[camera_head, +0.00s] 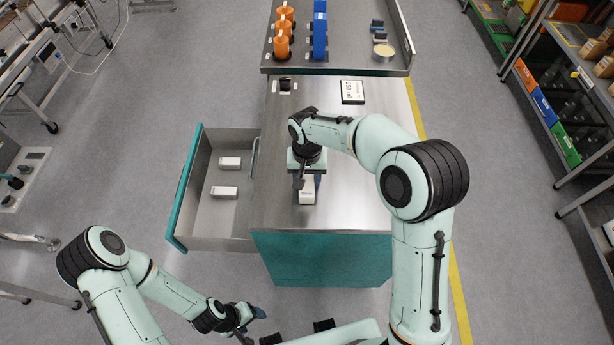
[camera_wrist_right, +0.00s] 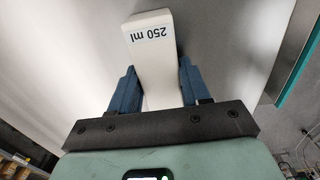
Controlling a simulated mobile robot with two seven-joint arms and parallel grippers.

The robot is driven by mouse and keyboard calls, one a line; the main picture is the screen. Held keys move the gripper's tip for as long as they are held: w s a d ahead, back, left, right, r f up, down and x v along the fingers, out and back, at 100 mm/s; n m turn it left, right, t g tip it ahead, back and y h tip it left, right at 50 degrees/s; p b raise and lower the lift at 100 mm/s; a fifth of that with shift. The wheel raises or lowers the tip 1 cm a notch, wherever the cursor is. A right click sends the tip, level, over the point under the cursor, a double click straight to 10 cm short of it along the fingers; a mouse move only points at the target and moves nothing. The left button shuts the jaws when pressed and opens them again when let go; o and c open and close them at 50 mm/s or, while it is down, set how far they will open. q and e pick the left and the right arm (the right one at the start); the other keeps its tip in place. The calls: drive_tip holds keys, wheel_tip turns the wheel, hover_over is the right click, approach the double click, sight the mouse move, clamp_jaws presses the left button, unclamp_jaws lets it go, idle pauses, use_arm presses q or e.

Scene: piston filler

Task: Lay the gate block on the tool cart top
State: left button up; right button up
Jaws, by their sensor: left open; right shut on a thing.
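The gate block is a white block (camera_head: 306,197) marked "250 ml". My right gripper (camera_head: 306,181) is shut on it, over the front part of the tool cart's steel top (camera_head: 350,200). In the right wrist view the block (camera_wrist_right: 152,45) stands out between the two blue fingers (camera_wrist_right: 158,80), its label facing the camera. I cannot tell whether the block touches the top. My left gripper (camera_head: 252,315) is open, low at the front, away from the cart.
An open drawer (camera_head: 205,205) on the cart's left side holds two similar white blocks (camera_head: 224,192). A dark sign card (camera_head: 352,92) and a small black item (camera_head: 285,86) lie at the top's back. Orange parts (camera_head: 283,35) and blue parts (camera_head: 320,35) stand behind.

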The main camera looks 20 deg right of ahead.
sight(307, 178)
drive_tip(key=shift+f, duration=0.1)
drive_tip(key=o, duration=1.1)
drive_tip(key=shift+r, duration=0.25)
use_arm(q)
drive_tip(key=shift+w+r+p, duration=0.6)
drive_tip(key=shift+w+r, duration=0.2)
drive_tip(key=shift+r, duration=0.05)
use_arm(e)
wheel_tip(307, 178, up, 12)
drive_tip(key=shift+f, duration=0.1)
use_arm(q)
drive_tip(key=shift+s, duration=0.15)
